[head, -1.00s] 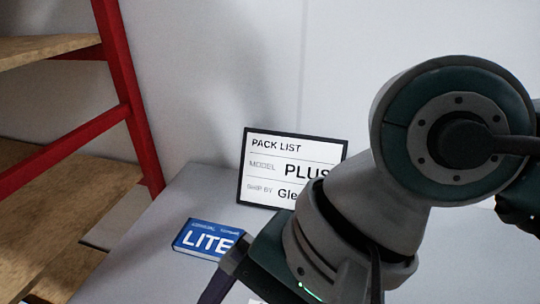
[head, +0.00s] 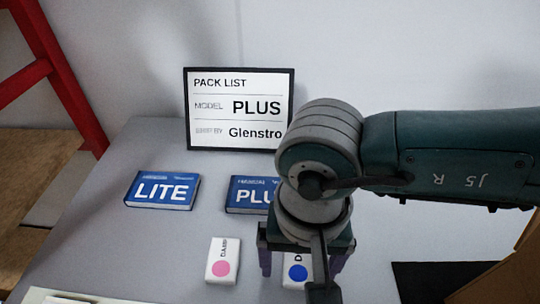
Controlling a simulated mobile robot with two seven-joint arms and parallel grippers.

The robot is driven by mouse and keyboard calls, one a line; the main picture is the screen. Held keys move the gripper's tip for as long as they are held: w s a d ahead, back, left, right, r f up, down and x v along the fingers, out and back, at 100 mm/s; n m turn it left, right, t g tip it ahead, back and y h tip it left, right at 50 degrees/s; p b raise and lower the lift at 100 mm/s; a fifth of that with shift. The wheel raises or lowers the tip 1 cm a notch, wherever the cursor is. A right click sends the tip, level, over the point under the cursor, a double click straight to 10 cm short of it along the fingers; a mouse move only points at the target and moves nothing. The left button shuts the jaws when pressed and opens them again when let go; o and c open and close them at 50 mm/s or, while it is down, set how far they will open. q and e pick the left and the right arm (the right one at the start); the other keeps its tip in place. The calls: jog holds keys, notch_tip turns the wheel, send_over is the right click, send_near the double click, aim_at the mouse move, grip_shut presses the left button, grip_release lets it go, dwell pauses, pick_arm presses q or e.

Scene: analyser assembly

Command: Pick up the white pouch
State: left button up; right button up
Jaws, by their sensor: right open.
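Two white packets, the only pouch-like things in view, lie on the grey table. One has a pink dot (head: 221,262); the other has a blue dot (head: 295,273) and is partly hidden. My right gripper (head: 301,267) points down over the blue-dot packet. Its purple fingers are apart, one to the left of that packet and one to the right. Nothing shows held between them. I cannot tell how high the fingertips are. My left gripper is out of view.
A blue LITE box (head: 163,190) and a blue PLUS box (head: 247,195), partly behind my arm, lie further back. A pack list sign (head: 213,140) reading PLUS and Glenstro stands behind them. A dark mat (head: 435,280) and a brown object (head: 518,268) are at right.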

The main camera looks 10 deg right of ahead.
jog(key=shift+f, duration=0.15)
jog(key=c, duration=1.4)
jog(key=shift+c, duration=0.2)
